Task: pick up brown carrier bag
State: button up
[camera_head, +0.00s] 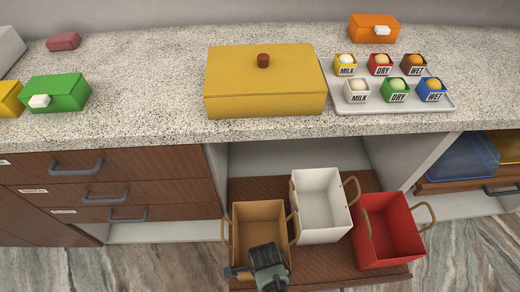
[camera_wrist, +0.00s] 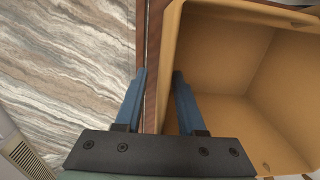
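The brown carrier bag (camera_head: 259,222) stands upright and open-topped at the left of a row of three bags on the pulled-out wooden shelf below the counter. My gripper (camera_head: 257,262) is at its front edge and hides part of that side. In the wrist view, my gripper (camera_wrist: 160,80) has its two blue fingers apart. One finger is inside the brown bag (camera_wrist: 228,50) and the other is outside, with the bag's wall between them. A gap shows around the wall, so the fingers are not closed on it.
A white bag (camera_head: 320,205) stands close to the right of the brown one, with a red bag (camera_head: 388,230) beyond it. The counter edge (camera_head: 120,136) overhangs behind. Drawers with handles (camera_head: 105,193) are at the left. Marbled floor (camera_head: 150,265) is clear in front.

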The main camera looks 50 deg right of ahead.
grip_shut()
dwell(1.5)
